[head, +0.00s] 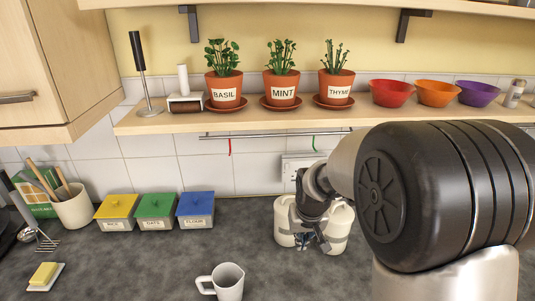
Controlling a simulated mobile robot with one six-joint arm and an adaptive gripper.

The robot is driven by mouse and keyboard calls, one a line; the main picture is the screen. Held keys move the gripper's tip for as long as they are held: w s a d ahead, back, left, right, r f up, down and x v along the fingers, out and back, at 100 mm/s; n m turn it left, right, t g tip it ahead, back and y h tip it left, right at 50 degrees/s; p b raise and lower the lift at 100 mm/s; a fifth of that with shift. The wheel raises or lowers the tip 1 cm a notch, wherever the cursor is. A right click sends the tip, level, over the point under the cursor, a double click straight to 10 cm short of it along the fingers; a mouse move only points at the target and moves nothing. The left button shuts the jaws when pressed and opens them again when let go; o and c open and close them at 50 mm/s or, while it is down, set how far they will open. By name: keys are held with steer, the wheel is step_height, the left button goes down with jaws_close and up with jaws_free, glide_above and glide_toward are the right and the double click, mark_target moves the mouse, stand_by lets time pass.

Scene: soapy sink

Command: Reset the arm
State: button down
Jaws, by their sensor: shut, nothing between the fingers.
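My gripper (309,240) is in the head view, at the end of my arm, over the back of the dark counter (170,262). I cannot tell whether the gripper touches the canisters.
A white mug (229,281) stands at the front centre. Yellow (118,211), green (156,210) and blue (195,209) boxes stand at the back left, beside a utensil crock (73,207). Above, a shelf (240,119) holds potted herbs and bowls. The counter's left middle is clear.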

steer(key=s+r+t, duration=0.1)
steer(key=s+r, duration=0.6)
steer(key=s, duration=0.3)
steer(key=s+r, duration=0.7)
steer(key=s, duration=1.1)
steer(key=shift+s+d, duration=0.2)
steer(key=shift+s, duration=0.15)
